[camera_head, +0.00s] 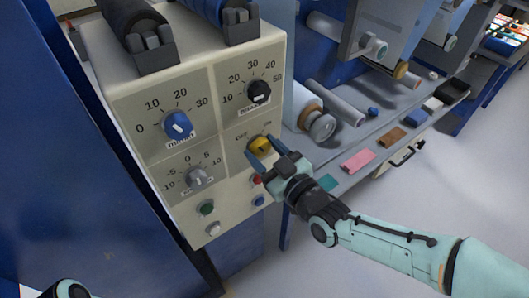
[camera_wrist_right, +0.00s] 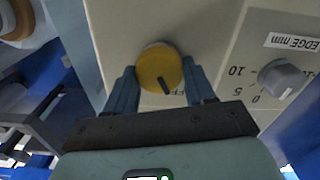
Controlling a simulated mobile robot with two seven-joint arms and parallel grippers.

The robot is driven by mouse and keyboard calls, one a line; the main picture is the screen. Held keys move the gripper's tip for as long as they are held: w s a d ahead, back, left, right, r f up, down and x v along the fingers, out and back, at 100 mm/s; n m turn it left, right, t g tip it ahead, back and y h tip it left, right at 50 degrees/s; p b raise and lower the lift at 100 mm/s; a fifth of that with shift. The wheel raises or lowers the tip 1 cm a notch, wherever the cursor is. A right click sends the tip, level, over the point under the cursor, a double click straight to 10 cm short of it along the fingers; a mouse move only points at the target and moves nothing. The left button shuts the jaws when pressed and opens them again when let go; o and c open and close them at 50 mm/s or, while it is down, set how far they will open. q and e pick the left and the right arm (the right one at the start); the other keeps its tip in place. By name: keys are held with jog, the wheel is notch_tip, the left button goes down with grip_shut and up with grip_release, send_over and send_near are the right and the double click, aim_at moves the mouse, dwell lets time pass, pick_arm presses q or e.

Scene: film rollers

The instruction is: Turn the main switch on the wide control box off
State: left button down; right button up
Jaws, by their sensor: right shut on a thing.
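The wide control box (camera_head: 232,127) is a cream panel with dials, buttons and a yellow rotary switch (camera_head: 261,146) between the labels OFF and ON. My right gripper (camera_head: 264,166) reaches it from the lower right and is shut on the switch. In the right wrist view, the yellow switch (camera_wrist_right: 159,69) sits between the two blue-grey fingers (camera_wrist_right: 160,86). That view is upside down to the panel. The knob's dark mark points down and slightly right there. I cannot tell exactly which label it meets. My left gripper is not in view.
A blue dial (camera_head: 178,125), a black dial (camera_head: 259,91) and a grey dial (camera_head: 196,178) share the panel. A red button (camera_head: 257,180) and a blue button (camera_head: 259,200) lie close below the switch. A grey shelf with rollers (camera_head: 340,104) and coloured cards (camera_head: 358,160) is at right.

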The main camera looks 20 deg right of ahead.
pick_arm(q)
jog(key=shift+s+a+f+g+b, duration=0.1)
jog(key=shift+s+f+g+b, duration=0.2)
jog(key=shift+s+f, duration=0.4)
pick_arm(e)
jog(key=shift+n, duration=1)
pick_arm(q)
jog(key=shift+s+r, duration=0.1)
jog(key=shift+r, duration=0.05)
pick_arm(e)
jog(key=o, duration=1.1)
jog(key=shift+c, duration=0.2)
